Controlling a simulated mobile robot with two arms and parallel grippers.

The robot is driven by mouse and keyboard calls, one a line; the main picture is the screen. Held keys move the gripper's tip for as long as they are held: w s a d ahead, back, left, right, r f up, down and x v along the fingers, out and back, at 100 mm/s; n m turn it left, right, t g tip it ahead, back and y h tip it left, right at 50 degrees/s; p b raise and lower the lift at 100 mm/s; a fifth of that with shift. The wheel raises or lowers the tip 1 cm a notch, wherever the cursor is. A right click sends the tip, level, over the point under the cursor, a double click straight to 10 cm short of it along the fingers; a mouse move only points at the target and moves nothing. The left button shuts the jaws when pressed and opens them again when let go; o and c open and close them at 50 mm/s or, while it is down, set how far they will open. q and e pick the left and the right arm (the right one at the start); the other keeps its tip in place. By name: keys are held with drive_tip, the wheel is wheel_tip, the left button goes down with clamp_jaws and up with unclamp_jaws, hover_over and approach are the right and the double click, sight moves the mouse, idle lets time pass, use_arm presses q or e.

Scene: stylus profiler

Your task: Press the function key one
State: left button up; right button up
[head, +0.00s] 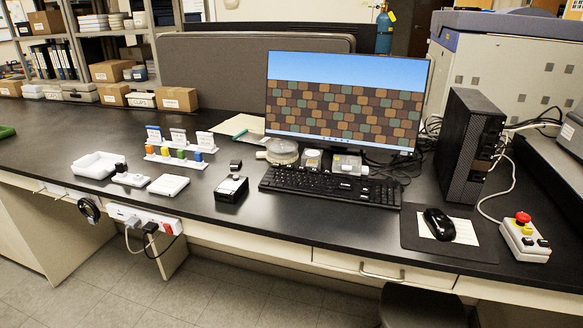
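A black keyboard (327,187) lies on the dark bench top in front of the monitor (345,105). Its top row of keys runs along the edge nearest the monitor. The single function key one is too small to make out; the labels cannot be read. Several small items stand close behind the keyboard's top edge. Neither of my grippers is in view.
A black mouse (439,224) rests on a mat to the right, near a control box with a red button (523,217). A black computer tower (468,145) stands behind. A small black box (231,188) and white trays (97,165) are on the left.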

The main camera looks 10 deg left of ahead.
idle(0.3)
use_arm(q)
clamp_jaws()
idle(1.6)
